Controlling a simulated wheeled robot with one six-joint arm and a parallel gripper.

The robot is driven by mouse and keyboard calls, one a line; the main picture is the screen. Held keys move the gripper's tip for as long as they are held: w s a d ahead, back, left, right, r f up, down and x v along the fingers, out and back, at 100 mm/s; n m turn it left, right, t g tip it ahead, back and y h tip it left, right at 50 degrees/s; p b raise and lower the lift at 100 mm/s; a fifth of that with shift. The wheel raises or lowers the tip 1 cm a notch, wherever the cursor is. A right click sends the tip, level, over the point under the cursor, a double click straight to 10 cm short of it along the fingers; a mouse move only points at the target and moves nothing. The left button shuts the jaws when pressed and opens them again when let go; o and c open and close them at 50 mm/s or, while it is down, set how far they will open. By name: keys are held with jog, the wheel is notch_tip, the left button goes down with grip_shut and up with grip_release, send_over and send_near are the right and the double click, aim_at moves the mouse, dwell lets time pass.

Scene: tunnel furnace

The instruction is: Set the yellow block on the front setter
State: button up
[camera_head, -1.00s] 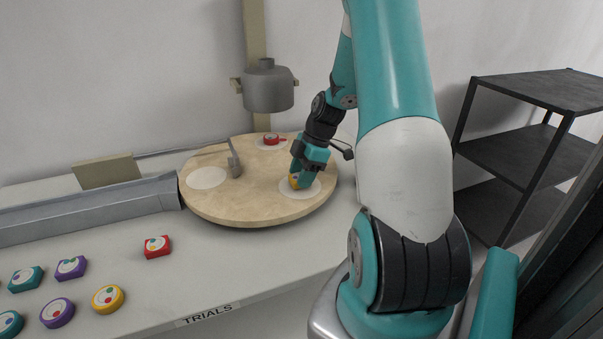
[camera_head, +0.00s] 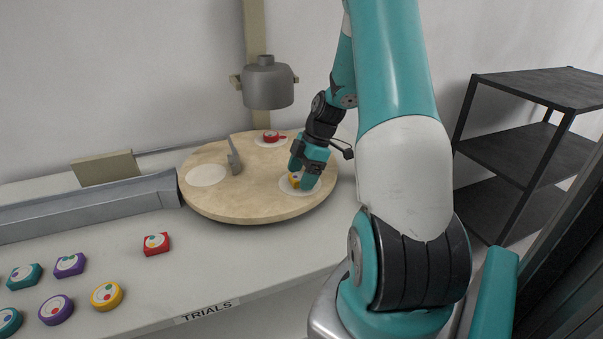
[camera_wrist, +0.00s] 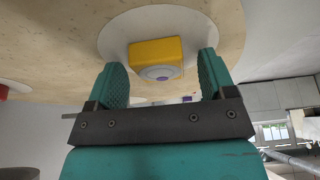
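The yellow block (camera_head: 294,181) sits on the white round front setter (camera_head: 313,188), on the near right part of the round wooden table (camera_head: 250,200). In the wrist view the yellow block (camera_wrist: 152,52) rests on the white setter (camera_wrist: 118,35), with a pale round face with a purple spot towards me. My gripper (camera_head: 302,178) is close beside the block and partly covers it in the head view. In the wrist view my gripper (camera_wrist: 163,75) is open. Its two fingers stand either side of the block's near end, with a gap at each side.
A red piece (camera_head: 270,137) lies on the back setter; the left setter (camera_head: 206,175) is bare. A grey upright plate (camera_head: 235,158) stands mid-table below a hanging grey pot (camera_head: 267,88). Several coloured blocks, including a round yellow one (camera_head: 107,296), lie on the bench at left.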

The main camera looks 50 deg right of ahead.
jog(key=v, duration=1.7)
jog(key=shift+d+r, duration=0.15)
jog(key=shift+r, duration=0.05)
